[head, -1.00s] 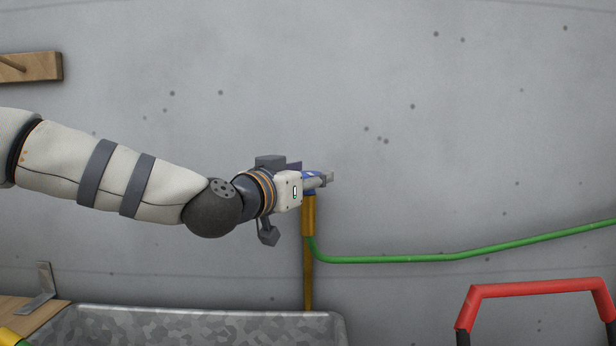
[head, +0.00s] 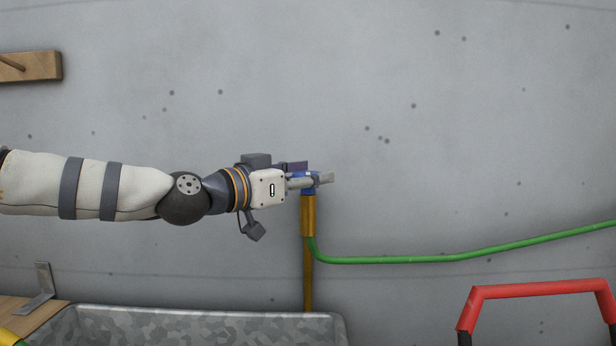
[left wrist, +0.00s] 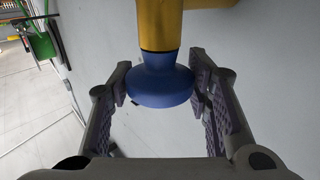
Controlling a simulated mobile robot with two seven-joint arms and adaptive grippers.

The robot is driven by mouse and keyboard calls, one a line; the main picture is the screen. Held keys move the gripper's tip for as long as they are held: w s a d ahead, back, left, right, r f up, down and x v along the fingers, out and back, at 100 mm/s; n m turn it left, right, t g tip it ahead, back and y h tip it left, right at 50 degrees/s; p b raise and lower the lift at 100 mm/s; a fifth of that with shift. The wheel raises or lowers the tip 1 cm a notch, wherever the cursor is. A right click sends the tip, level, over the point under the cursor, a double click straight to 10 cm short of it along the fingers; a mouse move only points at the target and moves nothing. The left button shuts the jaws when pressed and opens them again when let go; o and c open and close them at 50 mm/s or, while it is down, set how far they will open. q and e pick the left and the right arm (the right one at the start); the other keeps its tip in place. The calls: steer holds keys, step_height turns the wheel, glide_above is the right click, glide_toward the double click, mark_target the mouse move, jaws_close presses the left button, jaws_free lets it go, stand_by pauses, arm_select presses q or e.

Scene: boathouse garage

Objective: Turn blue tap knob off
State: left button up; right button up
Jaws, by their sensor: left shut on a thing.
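The blue tap knob (head: 309,190) sits on top of the yellow tap (head: 309,216) on the grey wall. My left gripper (head: 322,180) reaches it from the left, with its fingers around the knob and partly hiding it. In the left wrist view the round blue knob (left wrist: 160,88) lies between the two dark finger pads, below the yellow tap body (left wrist: 160,25) in the picture. My left gripper is shut on the knob. My right gripper is not in view.
A green hose (head: 400,258) runs from the tap to the right along the wall. A metal trough (head: 200,318) stands below. A red handle frame (head: 535,290) is at the lower right. A wooden peg rail (head: 32,66) hangs at upper left. The wall around the gripper is clear.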

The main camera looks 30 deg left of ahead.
arm_select(q)
steer(key=o, duration=1.1)
steer(key=shift+s+d+r+n+t+y, duration=0.15)
steer(key=shift+n+y, duration=0.2)
steer(key=shift+y, duration=0.25)
steer(key=shift+w+n+t+y, duration=0.15)
steer(key=shift+n+y, duration=0.2)
steer(key=shift+y, duration=0.25)
steer(key=shift+s+n+y, duration=0.1)
steer(key=shift+n+y, duration=0.7)
steer(key=shift+y, duration=0.3)
steer(key=n+y, duration=0.2)
steer(key=y, duration=0.1)
steer(key=n+y, duration=0.2)
steer(key=y, duration=0.1)
steer(key=n+g+y, duration=0.1)
steer(key=y, duration=0.2)
steer(key=shift+d+f+n, duration=0.1)
steer(key=shift+f+n, duration=0.2)
steer(key=shift+n, duration=0.1)
steer(key=shift+n+g+y, duration=0.4)
steer(key=shift+n+y, duration=0.1)
steer(key=shift+y, duration=0.2)
steer(key=v, duration=1.1)
steer(key=shift+s+r, duration=0.25)
steer(key=shift+s, duration=0.2)
